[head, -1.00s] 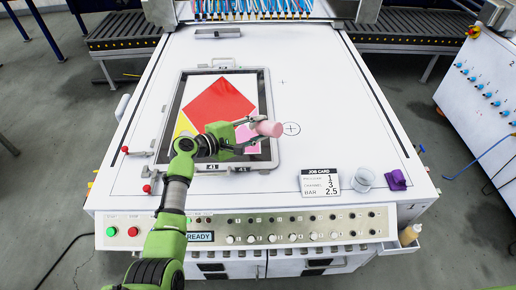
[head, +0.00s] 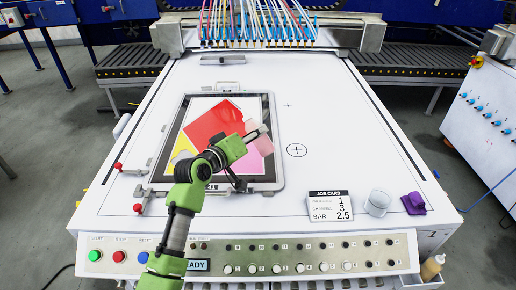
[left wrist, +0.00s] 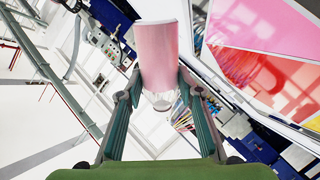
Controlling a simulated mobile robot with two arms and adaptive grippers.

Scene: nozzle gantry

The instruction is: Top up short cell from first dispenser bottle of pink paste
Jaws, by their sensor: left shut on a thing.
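My left gripper (head: 257,134) is over the right part of a framed panel (head: 278,170). It is shut on a pink bottle (left wrist: 159,55), which fills the middle of the left wrist view between the two fingers. A small pale tip shows at its lower end there. In the head view the bottle is hard to tell from the pink behind it. The panel has a large red diamond (head: 212,122), with pink, yellow and white cells around it. The pink cell (head: 265,147) is partly hidden by my gripper. I cannot tell its fill level. My right gripper is not in view.
A job card (head: 330,205), a clear cup (head: 377,203) and a purple object (head: 414,203) stand at the table's front right. A tan bottle (head: 432,266) sits at the right front corner. A nozzle gantry (head: 265,40) spans the back.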

